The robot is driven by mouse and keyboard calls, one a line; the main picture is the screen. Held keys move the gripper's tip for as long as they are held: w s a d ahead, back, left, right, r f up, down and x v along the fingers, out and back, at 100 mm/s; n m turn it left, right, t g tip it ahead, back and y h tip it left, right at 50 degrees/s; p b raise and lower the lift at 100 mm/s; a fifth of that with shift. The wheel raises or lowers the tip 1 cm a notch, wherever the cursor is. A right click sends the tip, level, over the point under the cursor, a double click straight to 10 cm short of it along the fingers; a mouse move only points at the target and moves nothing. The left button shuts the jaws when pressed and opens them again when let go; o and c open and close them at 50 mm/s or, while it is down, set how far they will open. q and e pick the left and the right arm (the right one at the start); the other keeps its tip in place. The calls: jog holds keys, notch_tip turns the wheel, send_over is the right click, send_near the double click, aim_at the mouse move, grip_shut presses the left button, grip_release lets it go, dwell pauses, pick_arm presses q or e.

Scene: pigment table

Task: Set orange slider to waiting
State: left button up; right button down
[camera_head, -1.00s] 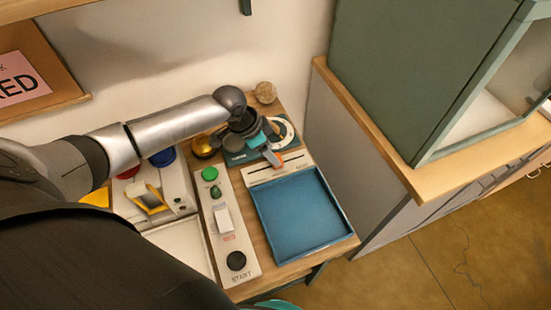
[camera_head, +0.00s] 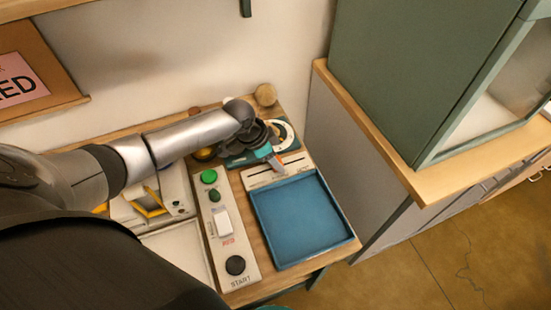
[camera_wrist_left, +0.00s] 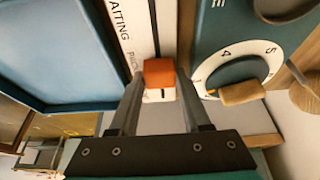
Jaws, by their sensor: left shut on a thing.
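The orange slider (camera_wrist_left: 159,73) sits on a white slotted panel (camera_wrist_left: 135,24) in the left wrist view. The panel carries the text "AITING", its start cut off, and a partly hidden word starting "PAC" beside the slider. Most of the visible slot runs from the slider toward the "AITING" side. My left gripper (camera_wrist_left: 159,84) is shut on the slider, one finger on each side. In the head view, my left gripper (camera_head: 271,155) reaches down over the panel (camera_head: 262,178), and the slider (camera_head: 277,164) is only partly visible. My right gripper is not in view.
A blue tray (camera_head: 344,239) lies right in front of the panel. A teal dial unit (camera_head: 235,161) stands behind it. A control strip with a green button (camera_head: 209,176) and a black START button (camera_head: 235,265) is on the left. A green cabinet (camera_head: 420,80) stands on the right.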

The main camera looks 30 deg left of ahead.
pick_arm(q)
grip_shut()
dwell(0.9)
